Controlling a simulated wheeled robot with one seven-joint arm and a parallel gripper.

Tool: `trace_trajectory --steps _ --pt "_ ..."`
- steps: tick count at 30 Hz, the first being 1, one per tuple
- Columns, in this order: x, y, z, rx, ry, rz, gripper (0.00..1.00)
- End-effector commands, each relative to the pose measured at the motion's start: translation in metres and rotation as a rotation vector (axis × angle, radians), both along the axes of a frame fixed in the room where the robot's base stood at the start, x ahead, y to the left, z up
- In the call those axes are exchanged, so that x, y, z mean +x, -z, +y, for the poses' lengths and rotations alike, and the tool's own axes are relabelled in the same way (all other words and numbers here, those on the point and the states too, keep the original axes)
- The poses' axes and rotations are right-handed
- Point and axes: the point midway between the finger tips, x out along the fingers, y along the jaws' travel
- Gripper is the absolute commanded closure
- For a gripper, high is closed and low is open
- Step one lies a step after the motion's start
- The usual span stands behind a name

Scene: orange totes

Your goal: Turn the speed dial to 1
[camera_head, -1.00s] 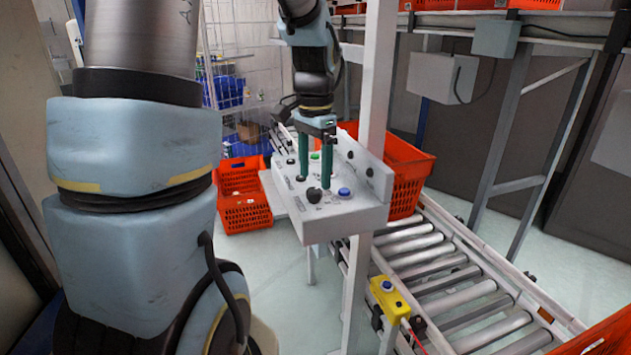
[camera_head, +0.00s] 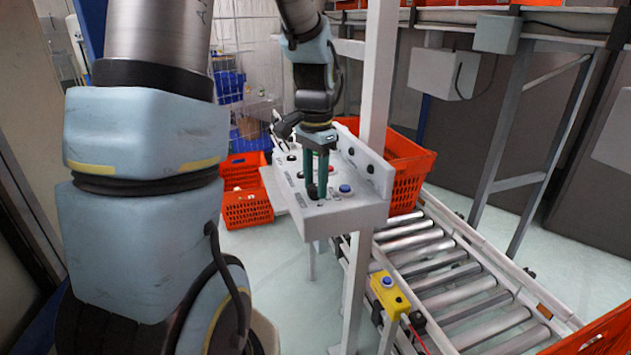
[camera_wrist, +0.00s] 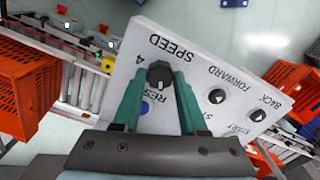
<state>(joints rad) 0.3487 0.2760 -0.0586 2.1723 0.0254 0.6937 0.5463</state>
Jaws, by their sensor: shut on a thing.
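The speed dial (camera_wrist: 159,75) is a black round knob under the printed word SPEED on a white control panel (camera_wrist: 215,62). A "4" is printed beside it; I cannot make out a "1". In the head view the dial (camera_head: 312,192) sits near the front of the panel (camera_head: 345,212). My gripper (camera_wrist: 160,82) has green fingers on both sides of the dial, shut on it. It also shows in the head view (camera_head: 317,192), pointing down at the panel. The fingers hide part of the panel print.
A blue button (camera_head: 345,188) is close to the right of the fingers. Other black knobs (camera_wrist: 217,96) lie along the panel. A roller conveyor (camera_head: 440,270) and an orange tote (camera_head: 405,175) stand to the right. A yellow button box (camera_head: 389,293) is below.

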Motion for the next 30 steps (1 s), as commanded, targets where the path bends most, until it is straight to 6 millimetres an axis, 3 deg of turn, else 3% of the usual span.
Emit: trace_trajectory --steps 8,20,30 --pt "-0.0001 -0.0002 -0.0001 0.0 0.0 0.0 1.0" --pt "-0.0001 -0.0005 -0.0003 0.0 -0.035 0.0 1.0" --pt "0.0005 -0.0009 -0.0002 0.0 -0.252 0.0 1.0"
